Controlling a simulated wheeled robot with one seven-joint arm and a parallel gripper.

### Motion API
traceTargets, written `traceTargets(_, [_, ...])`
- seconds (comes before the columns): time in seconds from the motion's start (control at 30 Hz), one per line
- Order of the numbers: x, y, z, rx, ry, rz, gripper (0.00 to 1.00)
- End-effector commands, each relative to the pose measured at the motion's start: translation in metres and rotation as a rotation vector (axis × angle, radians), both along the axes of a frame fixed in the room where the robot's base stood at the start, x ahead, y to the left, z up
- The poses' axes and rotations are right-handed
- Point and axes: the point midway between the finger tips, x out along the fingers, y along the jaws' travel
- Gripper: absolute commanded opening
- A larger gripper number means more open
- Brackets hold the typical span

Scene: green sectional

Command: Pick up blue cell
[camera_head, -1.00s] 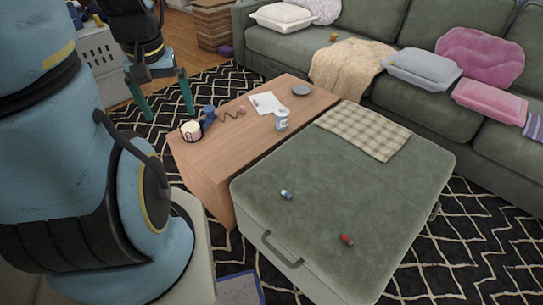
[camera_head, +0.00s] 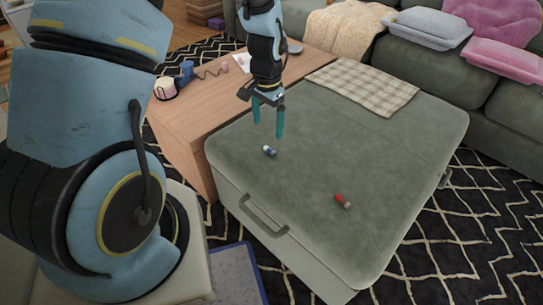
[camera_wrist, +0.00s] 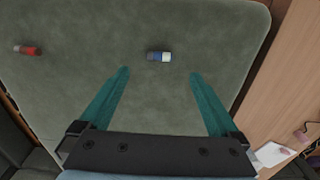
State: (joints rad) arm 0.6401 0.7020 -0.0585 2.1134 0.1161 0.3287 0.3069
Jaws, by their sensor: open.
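The blue cell (camera_head: 269,151) is a small blue and white cylinder lying on its side on the green ottoman (camera_head: 330,240). In the wrist view the blue cell (camera_wrist: 158,57) lies ahead of the fingertips, between the lines of the two fingers. My gripper (camera_head: 268,136) is open and empty, with teal fingers pointing down above the ottoman close to the cell. In the wrist view my gripper (camera_wrist: 158,73) shows its fingers wide apart, not touching the cell.
A red cell (camera_head: 343,201) lies on the ottoman to the right. A wooden table (camera_head: 185,125) with a cup (camera_head: 165,88) stands to the left. The ottoman top around the cells is clear.

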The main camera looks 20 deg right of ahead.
Motion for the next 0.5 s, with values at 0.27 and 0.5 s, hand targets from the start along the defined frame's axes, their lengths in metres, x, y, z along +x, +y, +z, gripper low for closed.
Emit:
traceTargets(0.27, [0.0,0.001,-0.039,0.002,0.002,0.003,0.97])
traceTargets(0.5, [-0.001,0.0,-0.06,0.003,0.003,0.002,0.97])
